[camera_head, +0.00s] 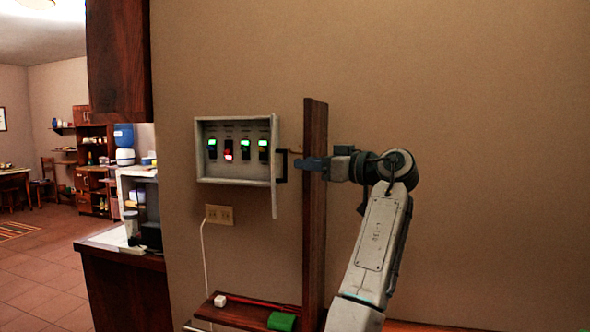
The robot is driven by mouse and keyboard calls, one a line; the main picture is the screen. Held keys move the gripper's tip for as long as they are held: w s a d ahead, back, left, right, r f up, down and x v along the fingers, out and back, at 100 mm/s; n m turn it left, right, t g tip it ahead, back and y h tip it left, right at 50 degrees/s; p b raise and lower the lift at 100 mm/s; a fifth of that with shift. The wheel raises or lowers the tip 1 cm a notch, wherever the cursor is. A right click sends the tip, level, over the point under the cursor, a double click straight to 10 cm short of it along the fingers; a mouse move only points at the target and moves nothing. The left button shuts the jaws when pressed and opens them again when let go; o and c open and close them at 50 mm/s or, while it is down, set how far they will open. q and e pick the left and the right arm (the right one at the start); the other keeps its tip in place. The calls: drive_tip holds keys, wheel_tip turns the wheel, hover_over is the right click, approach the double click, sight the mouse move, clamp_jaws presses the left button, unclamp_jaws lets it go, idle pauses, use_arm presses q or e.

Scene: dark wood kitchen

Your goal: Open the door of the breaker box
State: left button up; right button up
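The breaker box (235,177) is a pale grey case on the wall, left of centre. Its door (274,195) stands open at the right side and shows almost edge-on, so the inside is in plain view. A dark handle (283,168) sticks out to the right from the door. Several switches sit inside; one (228,150) glows red and the others glow green.
The upright wooden post (315,235) stands close to the right of the box. Below is a wooden shelf (240,315) with a green item (281,321) and a white cube (220,301). A wall outlet (219,214) has a white cord. The wall at right is bare.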

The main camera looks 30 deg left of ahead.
use_arm(q)
drive_tip(key=d, duration=0.3)
drive_tip(key=s+d+b, duration=0.1)
drive_tip(key=d, duration=0.1)
drive_tip(key=shift+r, duration=0.1)
